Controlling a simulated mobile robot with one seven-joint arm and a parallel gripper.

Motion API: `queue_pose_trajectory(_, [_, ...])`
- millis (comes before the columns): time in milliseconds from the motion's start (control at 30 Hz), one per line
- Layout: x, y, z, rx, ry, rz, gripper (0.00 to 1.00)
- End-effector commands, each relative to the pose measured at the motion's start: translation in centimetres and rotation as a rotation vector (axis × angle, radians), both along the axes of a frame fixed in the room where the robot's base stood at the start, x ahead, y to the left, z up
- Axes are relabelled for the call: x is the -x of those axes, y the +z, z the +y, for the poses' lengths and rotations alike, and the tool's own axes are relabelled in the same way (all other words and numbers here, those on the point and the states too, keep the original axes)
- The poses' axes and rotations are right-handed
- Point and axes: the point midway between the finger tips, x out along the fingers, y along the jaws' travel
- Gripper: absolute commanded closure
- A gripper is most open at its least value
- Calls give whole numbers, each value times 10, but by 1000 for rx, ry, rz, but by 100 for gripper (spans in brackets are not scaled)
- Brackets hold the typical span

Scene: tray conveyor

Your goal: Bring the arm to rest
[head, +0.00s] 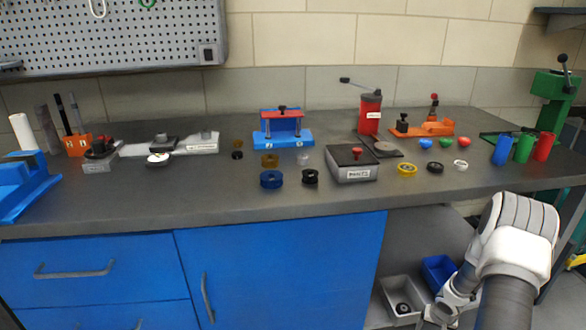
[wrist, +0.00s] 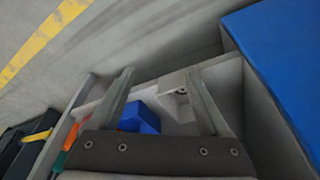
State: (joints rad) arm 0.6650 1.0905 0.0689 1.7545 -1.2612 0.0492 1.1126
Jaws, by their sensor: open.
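My arm (head: 515,235) reaches down at the lower right of the head view, in front of the bench's open side. My gripper (wrist: 160,72) is open in the wrist view, with two parted grey fingers and nothing between them that it holds. It hangs near a grey bin (head: 393,287) with a dark round part (head: 403,308) inside, and a blue bin (head: 437,268). In the head view the fingertips are hard to make out.
The grey bench top (head: 215,200) carries a blue press (head: 283,130), a grey box with a red knob (head: 352,172), several coloured rings and balls, and blue, green and red cylinders (head: 523,148). Blue cabinet doors (head: 280,270) stand left of the bins. The floor shows a yellow stripe (wrist: 35,45).

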Motion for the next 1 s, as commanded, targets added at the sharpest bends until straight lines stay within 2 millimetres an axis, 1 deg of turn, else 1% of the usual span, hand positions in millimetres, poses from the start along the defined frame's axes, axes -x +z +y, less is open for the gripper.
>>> queue_pose_trajectory(33, [-13, 27, -1, 32, 13, -18, 20])
queue_pose_trajectory(167, [-25, 76, 2, 94, 31, -23, 20])
queue_pose_trajectory(200, [-28, 92, 3, 112, 34, -26, 20])
queue_pose_trajectory(267, [-32, 118, 7, 141, 44, -30, 20])
queue_pose_trajectory(300, [-34, 137, 11, 160, 49, -33, 20])
queue_pose_trajectory(333, [-35, 150, 14, 172, 52, -35, 20])
queue_pose_trajectory(367, [-36, 164, 17, 185, 56, -37, 20])
queue_pose_trajectory(400, [-36, 182, 22, 201, 62, -39, 20])
queue_pose_trajectory(467, [-35, 208, 31, 222, 69, -42, 20])
queue_pose_trajectory(500, [-34, 224, 37, 234, 74, -46, 20])
queue_pose_trajectory(567, [-31, 249, 47, 250, 82, -49, 20])
queue_pose_trajectory(600, [-27, 264, 54, 259, 86, -51, 20])
queue_pose_trajectory(700, [-18, 300, 73, 274, 100, -60, 20])
queue_pose_trajectory(800, [-4, 333, 95, 282, 117, -69, 20])
queue_pose_trajectory(867, [6, 351, 108, 281, 127, -75, 20])
queue_pose_trajectory(1000, [32, 387, 140, 271, 159, -89, 20])
